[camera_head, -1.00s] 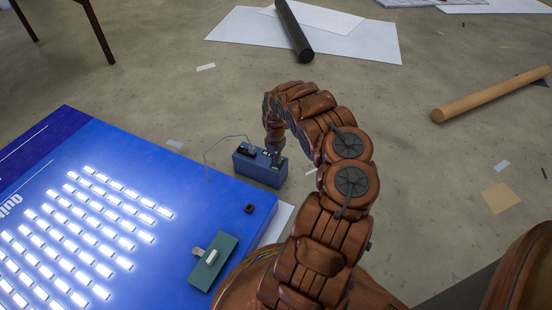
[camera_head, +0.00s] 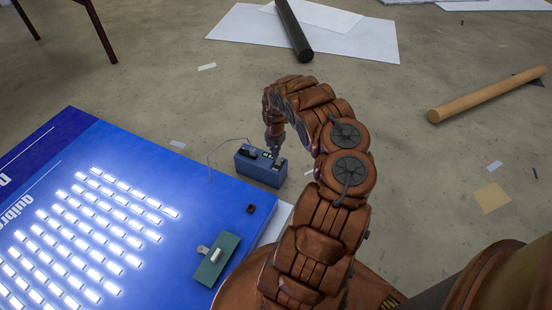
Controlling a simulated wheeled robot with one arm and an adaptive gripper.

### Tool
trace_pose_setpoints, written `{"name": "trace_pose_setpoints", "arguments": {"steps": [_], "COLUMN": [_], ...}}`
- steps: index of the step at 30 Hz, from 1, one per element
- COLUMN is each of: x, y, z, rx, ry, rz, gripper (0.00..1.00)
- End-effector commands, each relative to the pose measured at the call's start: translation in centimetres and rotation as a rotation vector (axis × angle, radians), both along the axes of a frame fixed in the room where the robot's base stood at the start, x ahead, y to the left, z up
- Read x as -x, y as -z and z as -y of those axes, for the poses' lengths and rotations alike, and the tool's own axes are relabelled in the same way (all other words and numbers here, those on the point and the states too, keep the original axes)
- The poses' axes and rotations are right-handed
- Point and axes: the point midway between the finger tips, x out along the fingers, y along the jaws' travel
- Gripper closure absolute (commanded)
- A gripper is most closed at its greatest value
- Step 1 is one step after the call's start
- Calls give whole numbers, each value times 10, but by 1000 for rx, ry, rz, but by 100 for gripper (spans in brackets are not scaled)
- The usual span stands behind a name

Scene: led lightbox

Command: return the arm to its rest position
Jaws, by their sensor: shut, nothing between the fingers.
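My copper-brown arm (camera_head: 330,200) rises from the bottom of the head view, bends over at the top and points down. My gripper (camera_head: 274,148) is at its far end, shut and holding nothing, just above or beside the right end of a small blue-grey box (camera_head: 260,168). I cannot tell whether the fingertips touch the box. The box has a black part and a small green patch on top, and a thin wire on its left side.
A blue lightbox panel (camera_head: 190,190) with rows of lit white LEDs lies at the left. A green plate with a switch (camera_head: 217,257) and a small dark red block (camera_head: 251,209) sit on it. A brown tube (camera_head: 490,95) and black tube (camera_head: 294,30) lie on the floor.

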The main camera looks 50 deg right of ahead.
Motion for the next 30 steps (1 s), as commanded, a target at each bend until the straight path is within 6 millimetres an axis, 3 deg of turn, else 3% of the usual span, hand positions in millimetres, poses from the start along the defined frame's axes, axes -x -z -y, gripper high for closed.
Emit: {"name": "trace_pose_setpoints", "arguments": {"steps": [7, 26, 30], "x": [0, 0, 3], "y": [-18, -18, -37], "z": [0, 0, 3], "rx": [0, 2, 20], "ry": [1, 3, 36], "rz": [0, -2, -22], "gripper": [100, 100, 100]}}
